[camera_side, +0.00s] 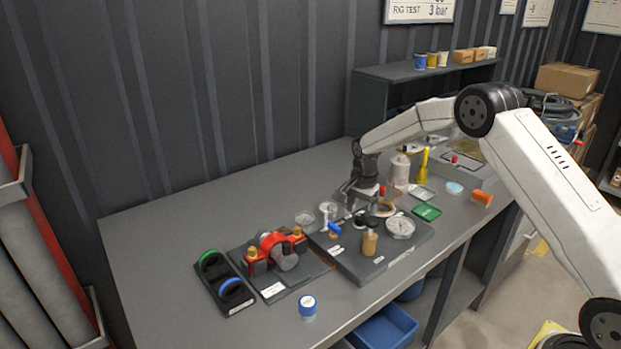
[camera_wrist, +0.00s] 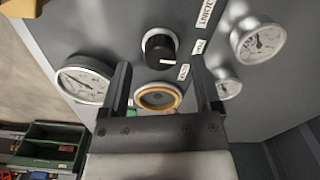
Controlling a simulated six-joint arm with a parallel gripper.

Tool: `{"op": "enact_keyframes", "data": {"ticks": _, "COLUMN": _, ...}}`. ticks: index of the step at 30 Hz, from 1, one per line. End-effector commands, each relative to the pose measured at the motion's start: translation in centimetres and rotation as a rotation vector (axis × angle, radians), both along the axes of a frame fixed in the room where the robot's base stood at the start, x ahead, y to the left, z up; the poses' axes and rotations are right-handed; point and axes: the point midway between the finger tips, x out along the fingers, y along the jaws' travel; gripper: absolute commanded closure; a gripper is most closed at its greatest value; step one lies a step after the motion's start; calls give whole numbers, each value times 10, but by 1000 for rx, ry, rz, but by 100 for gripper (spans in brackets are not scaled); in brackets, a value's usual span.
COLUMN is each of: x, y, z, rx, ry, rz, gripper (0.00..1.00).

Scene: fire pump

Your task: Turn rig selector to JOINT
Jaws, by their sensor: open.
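The rig selector is a round black knob (camera_wrist: 160,48) on the grey panel (camera_wrist: 105,30) in the wrist view. Small white labels stand around its right side; the one at upper right reads JOINT (camera_wrist: 205,13). I cannot clearly tell which label the knob points to. My gripper (camera_wrist: 160,64) is open, its two dark fingers apart with the knob just beyond and between their tips. Nothing is held. In the side view my gripper (camera_side: 357,195) is above the back of the dark rig plate (camera_side: 345,262), and partly hides what is under it.
A gauge (camera_wrist: 86,80) lies left of the knob, and another gauge (camera_wrist: 257,42) lies to the right. A brass-ringed port (camera_wrist: 157,97) sits between the fingers. In the side view a brown bottle-shaped part (camera_side: 370,242) stands near the gripper.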

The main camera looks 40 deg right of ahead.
Motion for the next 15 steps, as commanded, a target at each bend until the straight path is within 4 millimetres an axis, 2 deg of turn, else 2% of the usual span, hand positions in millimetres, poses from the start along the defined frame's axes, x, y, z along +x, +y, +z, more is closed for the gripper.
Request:
{"op": "enact_keyframes", "data": {"ticks": 6, "x": 0, "y": 0, "z": -16, "rx": 0, "ry": 0, "rz": 0, "gripper": 19}}
{"op": "enact_keyframes", "data": {"ticks": 15, "x": 0, "y": 0, "z": -18, "rx": -1, "ry": -1, "rz": 0, "gripper": 19}}
